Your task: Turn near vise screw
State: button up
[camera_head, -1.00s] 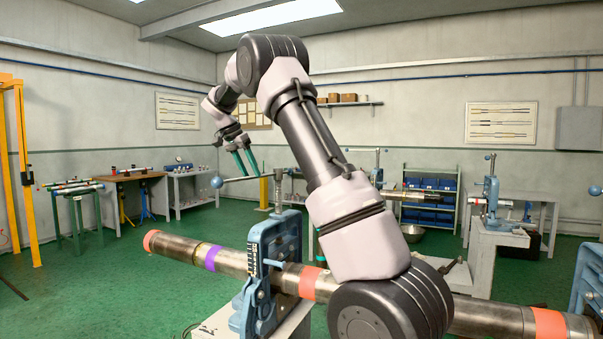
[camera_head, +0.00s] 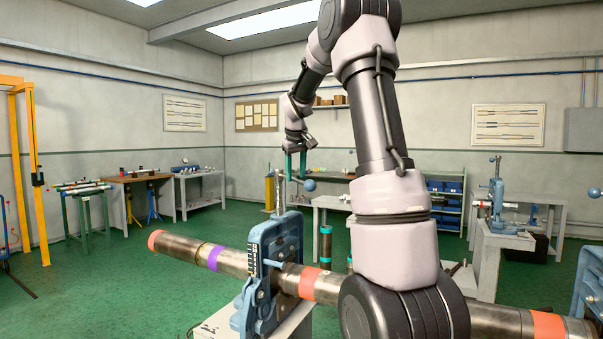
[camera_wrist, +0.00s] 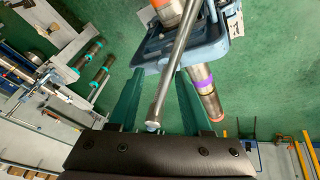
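The near vise (camera_head: 284,240) is blue and clamps a long steel pipe (camera_head: 233,263) with purple and orange bands. Its upright screw (camera_head: 280,190) rises from the top, with a handle bar ending in a blue ball (camera_head: 309,186) just right of it. My gripper (camera_head: 296,174) points down beside the screw top with its green fingers apart. In the wrist view, the metal handle bar (camera_wrist: 177,60) runs between the open fingers (camera_wrist: 157,85), its end close to the palm. I see gaps beside the bar, and no finger clearly presses it.
Another blue vise (camera_head: 495,195) stands on a bench at the right, and part of one shows at the right edge (camera_head: 590,280). A yellow frame (camera_head: 36,180) and work tables (camera_head: 140,178) stand at the left. Green floor (camera_head: 110,275) is clear at the left.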

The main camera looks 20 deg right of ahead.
jog(key=shift+w+d+n+y, duration=0.15)
jog(key=shift+d+n+y, duration=0.15)
jog(key=shift+d+n, duration=0.65)
jog(key=shift+d, duration=0.15)
jog(key=shift+r, duration=0.1)
jog(key=v, duration=1.2)
jog(key=shift+a, duration=0.25)
dwell(0.4)
